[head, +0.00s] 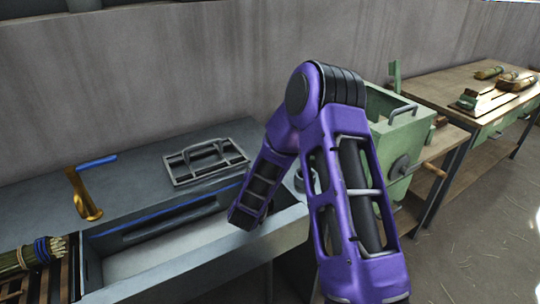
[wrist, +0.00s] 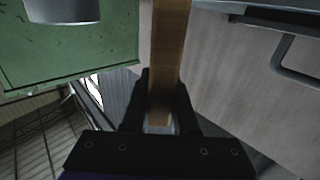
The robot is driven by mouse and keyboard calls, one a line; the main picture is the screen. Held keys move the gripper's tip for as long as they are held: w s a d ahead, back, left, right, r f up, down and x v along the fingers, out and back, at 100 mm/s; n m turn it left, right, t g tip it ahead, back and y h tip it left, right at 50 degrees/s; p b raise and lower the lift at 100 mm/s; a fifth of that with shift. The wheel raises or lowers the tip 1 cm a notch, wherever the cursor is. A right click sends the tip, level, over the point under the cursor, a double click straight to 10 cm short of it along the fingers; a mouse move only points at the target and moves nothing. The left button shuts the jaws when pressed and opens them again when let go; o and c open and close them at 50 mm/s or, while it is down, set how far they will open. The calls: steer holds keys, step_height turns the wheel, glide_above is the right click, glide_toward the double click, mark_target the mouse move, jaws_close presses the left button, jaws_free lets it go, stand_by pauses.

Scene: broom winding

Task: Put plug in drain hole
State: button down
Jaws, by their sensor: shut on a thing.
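The sink basin (head: 150,262) is sunk into the grey counter on the left of the head view. My purple arm hides its right part, and no drain hole can be made out. In the wrist view my gripper (wrist: 165,100) is shut on a long, flat brown wooden piece (wrist: 170,45), which runs from between the dark fingers to the top edge. A small pale patch shows at the piece's base. I cannot tell whether it is the plug. In the head view the gripper is hidden behind my arm.
A brass faucet with a blue lever (head: 85,190) stands behind the basin. A grey rack (head: 205,160) lies on the counter. A green machine with a crank (head: 400,150) stands to the right, before a wooden workbench (head: 445,88). A bristle bundle (head: 35,255) lies at left.

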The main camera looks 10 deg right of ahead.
steer(key=shift+f+b, duration=0.5)
steer(key=shift+f, duration=0.8)
steer(key=shift+f+b, duration=0.55)
steer(key=shift+b, duration=0.2)
stand_by(0.9)
steer(key=c, duration=1)
jaws_free()
steer(key=shift+o, duration=0.2)
steer(key=shift+s, duration=0.1)
